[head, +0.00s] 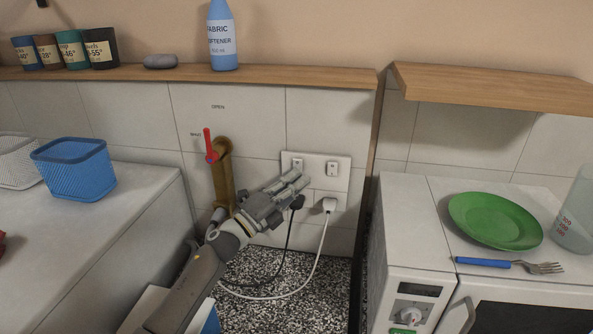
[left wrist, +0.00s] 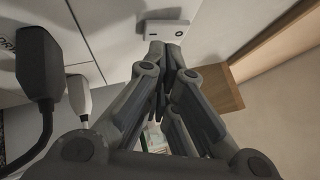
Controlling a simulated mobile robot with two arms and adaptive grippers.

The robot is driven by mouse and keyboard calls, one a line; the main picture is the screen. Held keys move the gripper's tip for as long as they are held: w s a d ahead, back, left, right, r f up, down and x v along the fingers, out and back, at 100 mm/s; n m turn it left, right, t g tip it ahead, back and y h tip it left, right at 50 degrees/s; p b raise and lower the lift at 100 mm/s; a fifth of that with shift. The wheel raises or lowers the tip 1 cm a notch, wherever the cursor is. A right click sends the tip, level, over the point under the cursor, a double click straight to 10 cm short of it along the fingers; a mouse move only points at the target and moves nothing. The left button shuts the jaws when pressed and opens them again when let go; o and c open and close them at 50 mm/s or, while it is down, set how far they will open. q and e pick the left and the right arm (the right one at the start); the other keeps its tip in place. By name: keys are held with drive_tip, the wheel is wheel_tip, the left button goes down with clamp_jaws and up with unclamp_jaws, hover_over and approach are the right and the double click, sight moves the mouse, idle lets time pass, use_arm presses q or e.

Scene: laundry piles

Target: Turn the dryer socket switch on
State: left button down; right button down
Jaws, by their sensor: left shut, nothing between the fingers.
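A white double socket plate (head: 315,158) is on the tiled wall, with a left switch (head: 297,164) and a right switch (head: 332,169). A black plug (head: 297,202) sits in the left side and a white plug (head: 329,204) in the right. I cannot tell which serves the dryer, or either switch's position. My left gripper (head: 301,179) is shut and empty, its fingertips in front of the plate just below the left switch. My right gripper is not in view.
A red-handled valve (head: 209,145) on a brass pipe stands left of the socket. Black and white cords hang below. A wooden shelf (head: 250,76) runs above. A white appliance (head: 395,220) with a green plate (head: 495,220) and fork (head: 510,264) stands right.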

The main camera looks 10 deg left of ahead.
use_arm(q)
drive_tip(key=shift+s+r, duration=0.1)
drive_tip(key=shift+s, duration=0.35)
drive_tip(key=s+p, duration=0.2)
drive_tip(key=s, duration=0.1)
drive_tip(key=s+p, duration=0.1)
drive_tip(key=s, duration=0.1)
drive_tip(key=shift+r, duration=0.3)
